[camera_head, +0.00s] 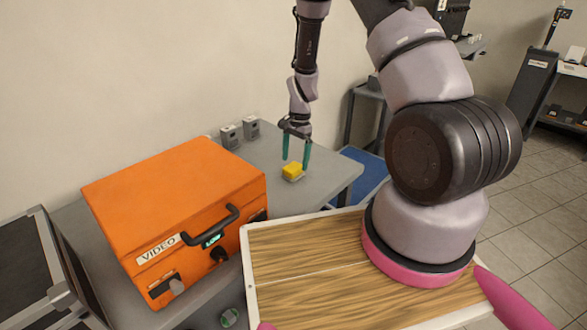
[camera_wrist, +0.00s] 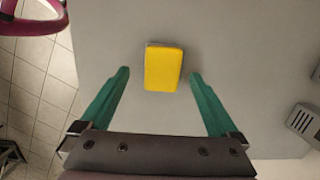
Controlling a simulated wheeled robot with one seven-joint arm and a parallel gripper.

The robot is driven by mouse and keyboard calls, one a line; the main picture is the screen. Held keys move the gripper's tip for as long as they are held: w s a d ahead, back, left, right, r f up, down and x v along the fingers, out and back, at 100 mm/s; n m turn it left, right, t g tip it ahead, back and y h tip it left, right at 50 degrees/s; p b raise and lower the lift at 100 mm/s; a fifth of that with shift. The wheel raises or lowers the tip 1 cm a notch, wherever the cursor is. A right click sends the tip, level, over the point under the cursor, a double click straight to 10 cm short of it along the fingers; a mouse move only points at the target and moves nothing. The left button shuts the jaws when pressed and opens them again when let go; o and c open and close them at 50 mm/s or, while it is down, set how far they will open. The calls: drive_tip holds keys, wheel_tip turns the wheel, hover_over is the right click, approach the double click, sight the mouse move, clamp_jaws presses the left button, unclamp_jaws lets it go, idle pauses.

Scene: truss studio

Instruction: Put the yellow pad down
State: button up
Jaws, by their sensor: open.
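The yellow pad (camera_head: 292,171) is a small yellow block resting on the grey table (camera_head: 328,172), near its right end. In the wrist view the yellow pad (camera_wrist: 164,69) lies on the grey surface with a thin grey edge showing at its top. My gripper (camera_head: 296,164) points down over the pad, with its green fingers apart. In the wrist view my gripper (camera_wrist: 160,75) is open, one finger on each side of the pad, with a clear gap on both sides. Nothing is held.
A large orange case (camera_head: 175,210) labelled VIDEO stands on the table to the left. Two small grey boxes (camera_head: 240,132) sit at the table's back by the wall. A black case (camera_head: 45,270) is at far left. Bare table surrounds the pad.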

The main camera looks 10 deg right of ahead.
wheel_tip(320, 180, up, 8)
wheel_tip(320, 180, up, 13)
drive_tip(key=n+t, duration=0.1)
drive_tip(key=t, duration=0.1)
hover_over(297, 164)
drive_tip(key=s, duration=0.2)
drive_tip(key=s+d+r+n+t+y, duration=0.1)
drive_tip(key=s+r, duration=0.2)
drive_tip(key=r, duration=0.3)
drive_tip(key=s+d+r+n+t, duration=0.1)
drive_tip(key=s+r, duration=0.2)
drive_tip(key=r, duration=0.4)
drive_tip(key=s+d+r+n+t, duration=0.1)
drive_tip(key=s+r+n+t, duration=0.1)
drive_tip(key=s+r, duration=0.3)
drive_tip(key=s+d+r+n+t, duration=0.1)
drive_tip(key=s+r+n+t, duration=0.1)
drive_tip(key=s+r, duration=0.4)
drive_tip(key=s, duration=0.5)
drive_tip(key=shift+s, duration=0.2)
drive_tip(key=shift+o, duration=0.3)
